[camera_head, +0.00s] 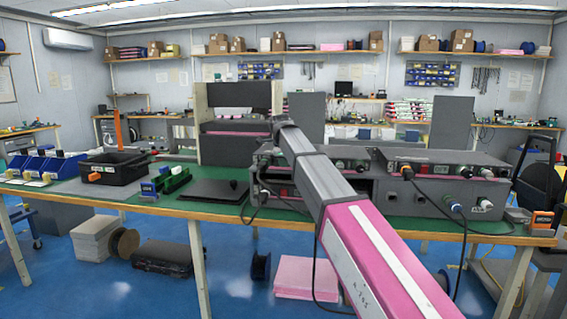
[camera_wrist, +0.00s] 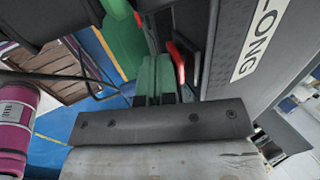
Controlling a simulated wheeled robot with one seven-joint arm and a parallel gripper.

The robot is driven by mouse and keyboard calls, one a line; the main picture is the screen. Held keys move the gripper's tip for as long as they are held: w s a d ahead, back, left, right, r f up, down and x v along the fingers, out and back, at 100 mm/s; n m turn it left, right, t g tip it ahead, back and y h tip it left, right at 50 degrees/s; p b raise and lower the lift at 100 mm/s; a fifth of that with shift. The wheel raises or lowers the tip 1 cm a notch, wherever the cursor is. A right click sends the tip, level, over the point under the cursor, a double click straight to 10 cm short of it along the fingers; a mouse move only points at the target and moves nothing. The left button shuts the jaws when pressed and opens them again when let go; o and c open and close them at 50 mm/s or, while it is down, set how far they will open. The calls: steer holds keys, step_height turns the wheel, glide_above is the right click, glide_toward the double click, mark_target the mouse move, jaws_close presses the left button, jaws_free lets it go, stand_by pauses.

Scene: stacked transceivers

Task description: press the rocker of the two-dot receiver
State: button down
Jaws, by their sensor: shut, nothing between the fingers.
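Grey transceiver units stand stacked on the green bench in the head view, with a left stack (camera_head: 268,165) and a right stack (camera_head: 440,170). Dot marks are too small to read there, so I cannot tell which is the two-dot receiver. In the wrist view a dark panel (camera_wrist: 222,72) lettered "LONG" fills the upper right. A red part (camera_wrist: 177,62), possibly a rocker, shows at its left edge. My gripper (camera_wrist: 157,85) is shut and empty close to that panel. Contact is not clear. In the head view my arm hides part of the left stack, and the fingertips do not show.
A black laptop-like slab (camera_head: 213,190) lies left of the stacks. A black tray (camera_head: 115,165) and blue bins (camera_head: 45,165) stand farther left. Cables (camera_head: 465,240) hang over the bench's front edge.

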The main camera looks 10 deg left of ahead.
steer(key=shift+w+r, duration=0.1)
steer(key=shift+r, duration=0.8)
